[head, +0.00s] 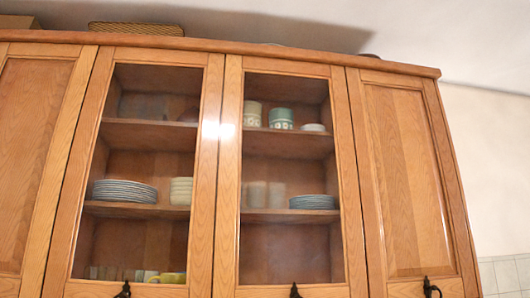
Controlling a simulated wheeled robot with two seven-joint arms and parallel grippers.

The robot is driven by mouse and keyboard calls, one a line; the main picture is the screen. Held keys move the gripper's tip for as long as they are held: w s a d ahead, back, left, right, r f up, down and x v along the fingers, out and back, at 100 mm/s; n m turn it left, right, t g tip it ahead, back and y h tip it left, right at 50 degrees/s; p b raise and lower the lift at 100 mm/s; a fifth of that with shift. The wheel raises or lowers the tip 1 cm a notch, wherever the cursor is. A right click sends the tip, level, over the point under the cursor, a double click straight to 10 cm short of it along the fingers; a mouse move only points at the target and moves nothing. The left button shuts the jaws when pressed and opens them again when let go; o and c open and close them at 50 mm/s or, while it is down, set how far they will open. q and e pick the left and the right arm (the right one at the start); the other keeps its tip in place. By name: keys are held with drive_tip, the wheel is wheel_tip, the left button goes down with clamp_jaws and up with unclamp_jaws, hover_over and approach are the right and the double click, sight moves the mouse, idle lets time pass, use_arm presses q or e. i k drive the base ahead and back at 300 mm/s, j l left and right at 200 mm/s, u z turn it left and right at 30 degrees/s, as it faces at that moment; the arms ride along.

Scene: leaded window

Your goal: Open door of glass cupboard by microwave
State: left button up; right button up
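A wooden wall cupboard fills the head view, seen from below. Its left glass door (210,180) and right glass door (230,170) are both shut, side by side in the middle. A dark handle (123,291) sits at the bottom of the left glass door, and another dark handle (295,292) at the bottom of the right one. Plates (124,191), bowls and cups (281,118) show on the shelves behind the glass. No microwave is in view. Neither of my grippers is in view.
A solid wooden door (405,180) with a dark handle (431,289) is at the right, and another solid door (32,150) at the left. A woven basket (137,29) lies on top of the cupboard. Bare wall (495,170) and tiles (505,275) are at the far right.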

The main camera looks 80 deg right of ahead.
sight(225, 280)
drive_tip(key=z, duration=3.05)
drive_tip(key=j+z, duration=0.3)
drive_tip(key=k+j+z, duration=0.15)
drive_tip(key=z, duration=0.15)
drive_tip(key=j, duration=0.05)
